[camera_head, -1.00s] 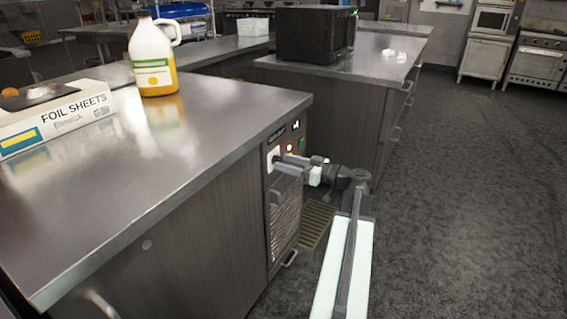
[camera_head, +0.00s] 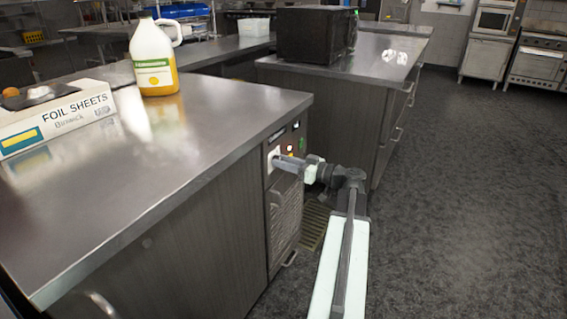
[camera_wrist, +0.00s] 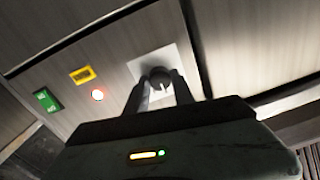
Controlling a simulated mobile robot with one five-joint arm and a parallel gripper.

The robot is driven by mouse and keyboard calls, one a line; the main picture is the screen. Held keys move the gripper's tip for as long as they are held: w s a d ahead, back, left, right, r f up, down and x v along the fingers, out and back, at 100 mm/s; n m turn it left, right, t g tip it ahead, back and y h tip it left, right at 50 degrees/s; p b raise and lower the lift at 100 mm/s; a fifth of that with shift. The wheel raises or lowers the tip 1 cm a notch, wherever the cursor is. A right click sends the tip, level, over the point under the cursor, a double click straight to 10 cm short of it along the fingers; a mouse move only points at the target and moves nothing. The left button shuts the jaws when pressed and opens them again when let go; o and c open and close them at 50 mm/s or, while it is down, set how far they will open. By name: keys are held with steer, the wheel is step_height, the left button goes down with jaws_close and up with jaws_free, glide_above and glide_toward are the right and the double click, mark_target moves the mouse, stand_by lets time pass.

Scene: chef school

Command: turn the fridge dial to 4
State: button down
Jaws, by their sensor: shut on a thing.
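The fridge dial (camera_wrist: 159,78) is a dark round knob with a light pointer line, on a pale square plate (camera_wrist: 176,53) in the wrist view. My gripper (camera_wrist: 160,94) is shut on the dial, one finger on each side. In the head view my gripper (camera_head: 277,161) reaches from the right to the control panel at the counter's end, and its fingers hide the dial there. The plate (camera_head: 270,158) shows only in part. I cannot read any numbers around the dial.
A green switch (camera_wrist: 46,100), a yellow label (camera_wrist: 82,75) and a lit red lamp (camera_wrist: 97,95) sit beside the dial. A vent grille (camera_head: 285,222) lies below the panel. The steel counter (camera_head: 215,125) holds a jug (camera_head: 153,60) and a foil box (camera_head: 60,118). Floor (camera_head: 460,200) at right is clear.

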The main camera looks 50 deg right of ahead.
steer(key=shift+m+b, duration=0.3)
steer(key=shift+m, duration=3.4)
steer(key=c, duration=1.1)
jaws_free()
steer(key=shift+s, duration=0.1)
steer(key=v, duration=0.7)
steer(key=shift+s+d+f, duration=0.1)
steer(key=shift+s+f, duration=0.05)
steer(key=shift+s, duration=0.2)
